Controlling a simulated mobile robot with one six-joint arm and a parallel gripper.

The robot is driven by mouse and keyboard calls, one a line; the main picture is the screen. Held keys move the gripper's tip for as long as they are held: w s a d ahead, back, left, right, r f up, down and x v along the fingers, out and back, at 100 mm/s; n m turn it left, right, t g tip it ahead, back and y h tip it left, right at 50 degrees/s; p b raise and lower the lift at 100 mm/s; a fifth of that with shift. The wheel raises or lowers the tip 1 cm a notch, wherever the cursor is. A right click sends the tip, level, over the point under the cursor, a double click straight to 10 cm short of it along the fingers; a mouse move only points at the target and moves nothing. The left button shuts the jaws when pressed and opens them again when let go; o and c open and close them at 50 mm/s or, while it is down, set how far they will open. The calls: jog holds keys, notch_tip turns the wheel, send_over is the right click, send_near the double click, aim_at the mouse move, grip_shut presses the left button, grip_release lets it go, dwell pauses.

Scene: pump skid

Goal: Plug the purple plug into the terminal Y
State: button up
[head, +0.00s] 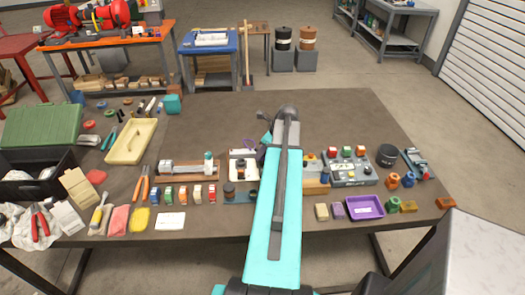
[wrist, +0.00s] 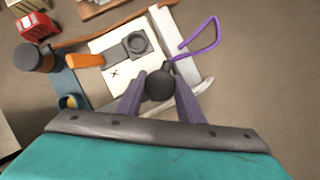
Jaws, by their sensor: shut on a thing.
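My gripper (wrist: 160,95) is shut on a dark round-ended piece (wrist: 159,84), held between its two fingers. A purple loop of cord (wrist: 204,42) runs from beside this piece, which I take to be the purple plug; its front end is hidden. Below it is a white panel (wrist: 102,48) with a dark square socket (wrist: 137,43) and an X mark. I cannot make out a Y mark, so I cannot tell which part is terminal Y. In the head view the white panel (head: 238,169) is left of my arm, which hides the fingertips.
An orange lever (wrist: 86,60) lies by the panel's left edge. A dark-topped jar (wrist: 36,58) and blue strip (wrist: 68,88) stand left of it. In the head view, a grey button box (head: 349,172) and purple tray (head: 364,207) are to the right. The table's back is largely clear.

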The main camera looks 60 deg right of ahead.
jog(key=shift+f, duration=0.45)
dwell(0.4)
jog(key=o, duration=1.3)
jog(key=shift+c, duration=0.2)
jog(key=shift+r, duration=0.1)
jog(key=b+v, duration=0.3)
jog(key=v, duration=1)
jog(key=shift+s+r+b, duration=0.25)
jog(key=shift+b, duration=0.1)
jog(key=shift+r, duration=0.1)
